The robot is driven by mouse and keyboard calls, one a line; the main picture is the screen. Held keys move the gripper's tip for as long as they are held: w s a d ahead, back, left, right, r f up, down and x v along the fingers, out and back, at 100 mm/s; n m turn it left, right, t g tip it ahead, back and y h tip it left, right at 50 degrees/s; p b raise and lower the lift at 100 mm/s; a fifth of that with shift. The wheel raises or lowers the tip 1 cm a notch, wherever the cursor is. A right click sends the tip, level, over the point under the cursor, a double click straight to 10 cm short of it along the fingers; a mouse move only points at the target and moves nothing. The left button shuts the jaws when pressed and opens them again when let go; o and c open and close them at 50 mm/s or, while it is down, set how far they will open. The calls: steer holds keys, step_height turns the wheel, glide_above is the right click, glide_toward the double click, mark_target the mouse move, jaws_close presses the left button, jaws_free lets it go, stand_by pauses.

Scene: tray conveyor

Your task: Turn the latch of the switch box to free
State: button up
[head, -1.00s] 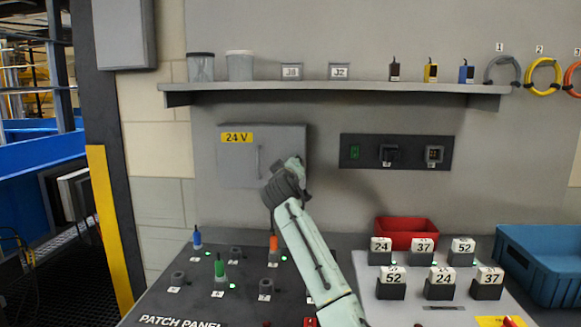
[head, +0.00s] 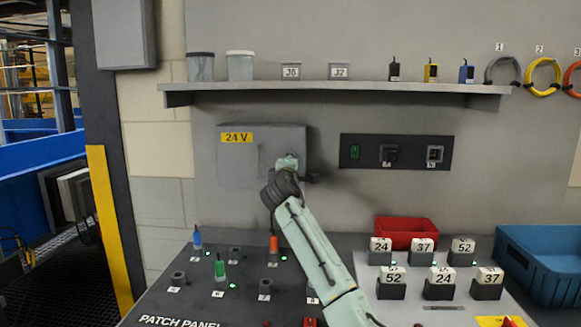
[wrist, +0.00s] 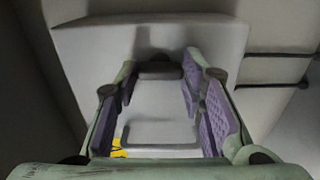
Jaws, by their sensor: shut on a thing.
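The switch box (head: 236,170) is a grey closed box on the wall with a yellow 24 V label (head: 237,138). Its door also fills much of the wrist view (wrist: 90,45), with a bar handle (wrist: 160,146) low in that picture. The latch (wrist: 160,70) is a small dark bar near the door's edge. My gripper (wrist: 158,75) is at the right part of the box, its purple-padded fingers on both sides of the latch and shut on it. In the head view my gripper (head: 289,163) hides the latch, so its exact angle is unclear there.
A shelf (head: 340,88) with cups and small parts runs above the box. A dark socket panel (head: 396,152) is on the wall to the right. The patch panel (head: 200,309) lies below, with a red bin (head: 407,233) and a blue crate (head: 555,280) at right.

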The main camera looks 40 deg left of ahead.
steer(key=shift+n, duration=0.3)
steer(key=o, duration=1.1)
steer(key=shift+o, duration=0.2)
steer(key=v, duration=1.2)
steer(key=shift+s, duration=0.1)
